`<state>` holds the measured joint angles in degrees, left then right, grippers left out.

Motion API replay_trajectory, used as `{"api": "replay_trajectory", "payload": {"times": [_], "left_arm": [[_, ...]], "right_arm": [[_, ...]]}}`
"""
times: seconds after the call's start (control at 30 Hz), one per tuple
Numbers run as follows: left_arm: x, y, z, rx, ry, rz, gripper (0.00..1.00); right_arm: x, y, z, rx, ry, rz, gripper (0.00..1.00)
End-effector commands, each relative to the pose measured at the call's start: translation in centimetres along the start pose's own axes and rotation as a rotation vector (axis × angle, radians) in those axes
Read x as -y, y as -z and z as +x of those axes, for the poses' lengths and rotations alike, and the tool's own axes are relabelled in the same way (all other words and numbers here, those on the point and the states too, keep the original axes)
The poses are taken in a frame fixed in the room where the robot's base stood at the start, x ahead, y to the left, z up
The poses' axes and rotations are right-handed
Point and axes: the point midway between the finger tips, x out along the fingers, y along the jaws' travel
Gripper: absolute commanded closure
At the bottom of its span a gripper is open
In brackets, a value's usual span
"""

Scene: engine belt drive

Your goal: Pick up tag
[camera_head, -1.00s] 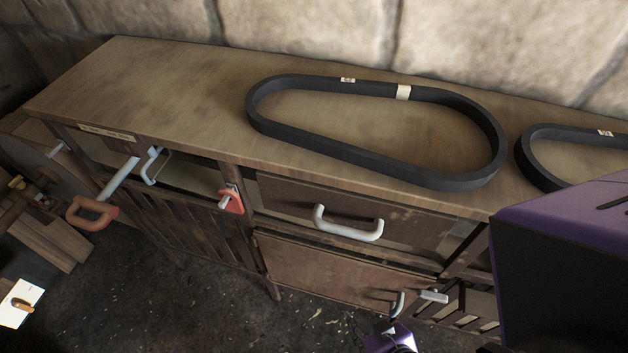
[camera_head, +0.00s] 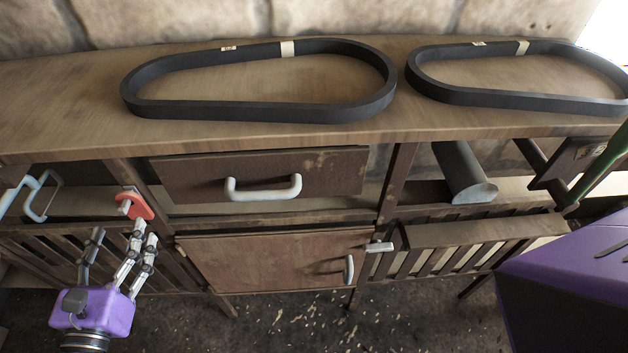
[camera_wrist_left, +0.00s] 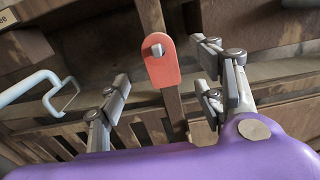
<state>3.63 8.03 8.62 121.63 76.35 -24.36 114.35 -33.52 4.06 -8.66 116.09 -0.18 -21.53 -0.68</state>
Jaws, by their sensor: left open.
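The red tag (camera_head: 136,205) hangs on a light peg on the upright post of the wooden bench, left of the middle drawer. In the left wrist view the tag (camera_wrist_left: 162,64) is upright, with the peg end showing through its upper part. My left gripper (camera_head: 118,240) is just below and in front of the tag in the head view, fingers pointing up. In the left wrist view my left gripper (camera_wrist_left: 165,88) is open, with its fingers on either side of the tag and apart from it. My right gripper is not in view.
Two black belts, one on the left (camera_head: 262,110) and one on the right (camera_head: 520,98), lie on the bench top (camera_head: 60,105). A drawer (camera_head: 262,175) with a pale handle is right of the tag. Another pale handle (camera_wrist_left: 45,90) is at left. A dark cylinder (camera_head: 462,175) lies on the shelf.

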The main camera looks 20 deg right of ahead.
Motion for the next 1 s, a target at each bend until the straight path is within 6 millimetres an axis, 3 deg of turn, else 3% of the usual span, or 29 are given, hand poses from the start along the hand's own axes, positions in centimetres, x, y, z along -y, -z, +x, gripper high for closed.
{"api": "replay_trajectory", "payload": {"times": [0.23,0.6,0.93,1.0], "left_arm": [[0.1,-0.2,2.2,0.001,0.001,-0.035,0.39],[0.2,-0.6,7.2,0.0,0.001,-0.032,0.39],[0.2,-0.4,7.8,-0.004,0.0,-0.031,0.39],[0.2,-0.4,7.8,-0.004,0.0,-0.031,0.48]], "right_arm": [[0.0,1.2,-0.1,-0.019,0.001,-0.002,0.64],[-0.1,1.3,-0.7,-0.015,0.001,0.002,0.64],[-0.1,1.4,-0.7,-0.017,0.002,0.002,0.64],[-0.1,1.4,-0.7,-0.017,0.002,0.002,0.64]]}}
